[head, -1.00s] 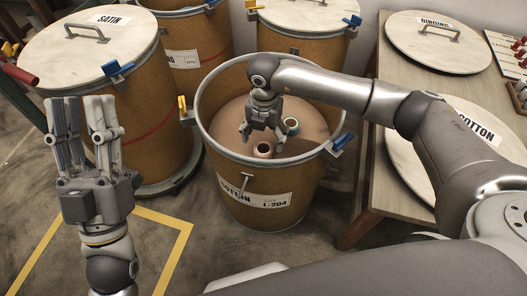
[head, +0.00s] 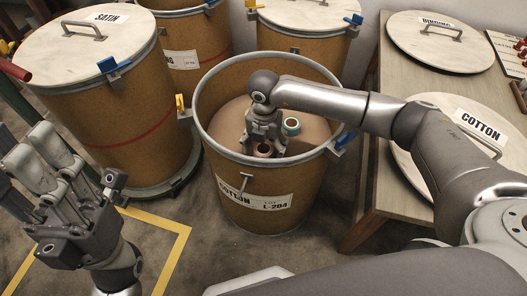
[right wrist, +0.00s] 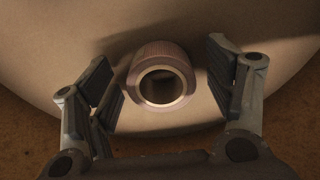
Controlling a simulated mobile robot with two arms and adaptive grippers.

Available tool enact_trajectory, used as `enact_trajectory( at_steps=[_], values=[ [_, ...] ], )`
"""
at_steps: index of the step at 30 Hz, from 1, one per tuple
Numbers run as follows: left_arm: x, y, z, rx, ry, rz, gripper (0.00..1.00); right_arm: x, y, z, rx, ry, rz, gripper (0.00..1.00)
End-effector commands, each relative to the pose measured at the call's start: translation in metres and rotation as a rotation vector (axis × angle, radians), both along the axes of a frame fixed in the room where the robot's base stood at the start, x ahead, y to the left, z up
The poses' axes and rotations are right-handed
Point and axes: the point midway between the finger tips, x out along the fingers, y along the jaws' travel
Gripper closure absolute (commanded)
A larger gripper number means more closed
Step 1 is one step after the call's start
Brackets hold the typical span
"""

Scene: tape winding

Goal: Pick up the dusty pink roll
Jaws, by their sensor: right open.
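The dusty pink roll (head: 264,150) lies on the floor of the open cotton drum (head: 272,184), close to its front wall. In the right wrist view the roll (right wrist: 161,76) shows its round open end between my fingers. My right gripper (head: 265,152) reaches down into the drum and is open, one finger on each side of the roll; it also shows in the right wrist view (right wrist: 166,87). A gap shows between the roll and each finger. My left gripper (head: 36,165) is at the far left, outside the drum, with its fingers spread.
The drum's metal rim (head: 204,128) surrounds my right wrist. A satin drum (head: 119,115) stands at the left. A table (head: 379,195) with the cotton lid (head: 414,172) is at the right.

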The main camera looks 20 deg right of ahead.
Motion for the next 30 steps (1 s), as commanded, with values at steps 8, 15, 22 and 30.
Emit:
enact_trajectory(
  at_steps=[8, 15, 22, 30],
  values=[
    [0.000, 0.000, 0.000, 0.001, 0.002, 0.000, 0.66, 0.000, 0.000, 0.000, 0.000, 0.000, 0.000, 0.42],
    [0.000, 0.000, 0.000, 0.001, 0.002, 0.000, 0.66, 0.000, 0.000, 0.000, 0.000, 0.000, 0.000, 0.70],
    [0.001, 0.000, 0.000, 0.001, 0.003, 0.000, 0.66, 0.000, 0.000, 0.001, 0.000, 0.000, -0.001, 0.70],
    [0.014, -0.003, 0.002, 0.024, 0.072, 0.006, 0.66, 0.001, 0.000, 0.013, -0.001, -0.001, -0.001, 0.70]
  ],
)
